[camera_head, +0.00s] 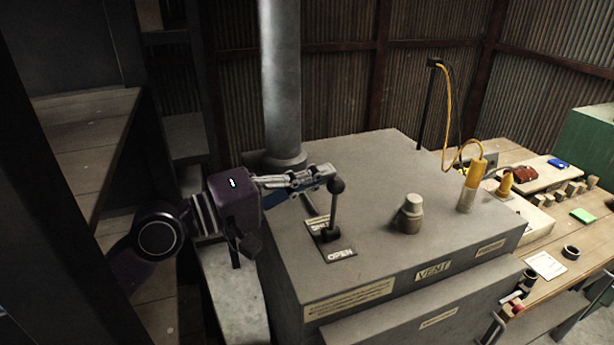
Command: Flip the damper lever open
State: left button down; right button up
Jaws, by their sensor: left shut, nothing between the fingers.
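The damper lever (334,212) is a dark rod with a ball knob, standing near upright from a plate (341,250) on top of the grey vent box (365,165). The plate reads OPEN at its near end; the label at its far end is partly hidden behind the lever. My left gripper (327,176) comes in from the left. Its fingers are shut and empty, with the tips right beside the ball knob, on its left. I cannot tell whether they touch it. My right gripper is not in view.
A grey pipe (281,80) rises from the box behind my left gripper. A round knob (409,213) and a yellow cylinder with a cable (472,187) stand on the box to the right. A wooden bench (553,225) with small items is further right. Shelves (85,140) stand left.

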pick_arm(q)
jog(key=s+m, duration=0.1)
jog(key=s+d+m+b, duration=0.1)
jog(key=m, duration=0.1)
jog(key=shift+s+f+b, duration=0.15)
jog(key=shift+s+b, duration=0.15)
jog(key=shift+s, duration=0.1)
jog(key=s+m, duration=0.1)
jog(key=m+b, duration=0.1)
jog(key=s+m+h+b, duration=0.1)
jog(key=shift+s+d+f, duration=0.25)
jog(key=shift+s+d, duration=0.1)
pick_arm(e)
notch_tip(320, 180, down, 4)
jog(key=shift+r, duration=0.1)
pick_arm(q)
jog(key=shift+f, duration=0.1)
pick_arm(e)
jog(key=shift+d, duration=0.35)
